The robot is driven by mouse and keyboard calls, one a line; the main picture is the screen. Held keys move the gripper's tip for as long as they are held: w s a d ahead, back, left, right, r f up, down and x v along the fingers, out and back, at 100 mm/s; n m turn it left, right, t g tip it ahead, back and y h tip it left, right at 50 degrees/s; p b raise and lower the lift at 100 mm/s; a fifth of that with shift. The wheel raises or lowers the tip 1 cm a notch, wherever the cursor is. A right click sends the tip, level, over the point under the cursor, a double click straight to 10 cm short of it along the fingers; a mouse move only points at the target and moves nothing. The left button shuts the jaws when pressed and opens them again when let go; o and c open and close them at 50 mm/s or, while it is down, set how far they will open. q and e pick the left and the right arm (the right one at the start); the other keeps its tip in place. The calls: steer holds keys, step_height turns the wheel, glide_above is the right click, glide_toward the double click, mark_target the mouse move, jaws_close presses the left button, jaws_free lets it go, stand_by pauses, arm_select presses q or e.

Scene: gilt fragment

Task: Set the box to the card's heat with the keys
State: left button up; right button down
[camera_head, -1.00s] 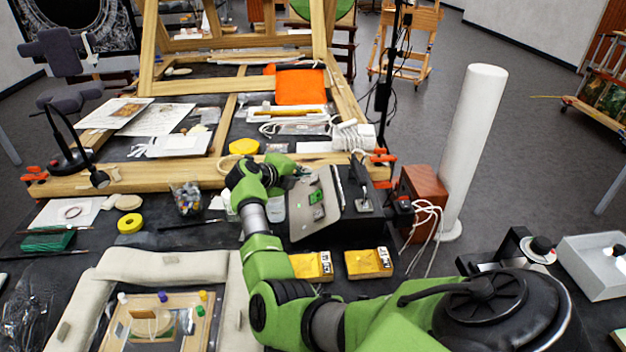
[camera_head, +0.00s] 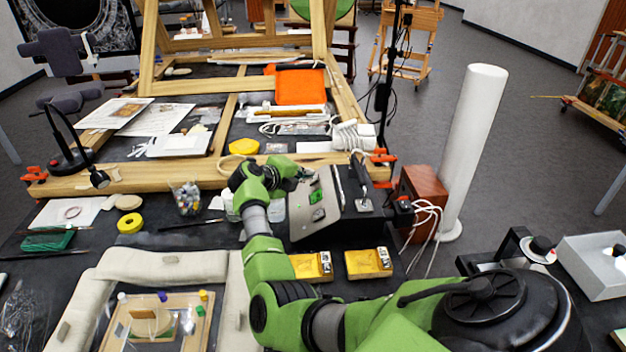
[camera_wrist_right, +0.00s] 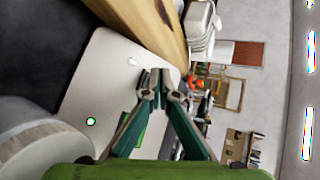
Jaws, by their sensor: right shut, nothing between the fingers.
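The box (camera_head: 297,215) has a pale sloped face with small green and grey patches. It stands right of the middle in the head view. In the right wrist view its pale face (camera_wrist_right: 95,85) carries a lit green round spot (camera_wrist_right: 91,121), a small white mark (camera_wrist_right: 132,61) and a green patch partly hidden behind a finger. My right gripper (camera_head: 304,174) is shut and empty at the upper edge of the face. Its fingertips (camera_wrist_right: 163,80) lie over the face in the wrist view; contact cannot be told. I cannot tell which paper is the card. My left gripper is not in view.
A black tool on a stand (camera_head: 364,205) stands right of the face. Two yellow boxes (camera_head: 368,264) lie in front. A red-brown block (camera_head: 423,195) with white cables stands to the right. A wooden beam (camera_head: 150,178) runs behind, and a clear cup (camera_head: 186,198) stands left.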

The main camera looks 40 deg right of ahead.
steer(key=shift+s+d+f, duration=0.1)
steer(key=shift+s+f, duration=0.35)
steer(key=shift+f, duration=0.35)
stand_by(1.1)
steer(key=shift+w+a+r, duration=0.25)
steer(key=shift+w+r, duration=0.1)
steer(key=shift+w, duration=0.05)
steer(key=shift+w+r, duration=0.2)
steer(key=shift+r, duration=0.1)
steer(key=shift+w+r, duration=0.1)
steer(key=shift+r, duration=0.05)
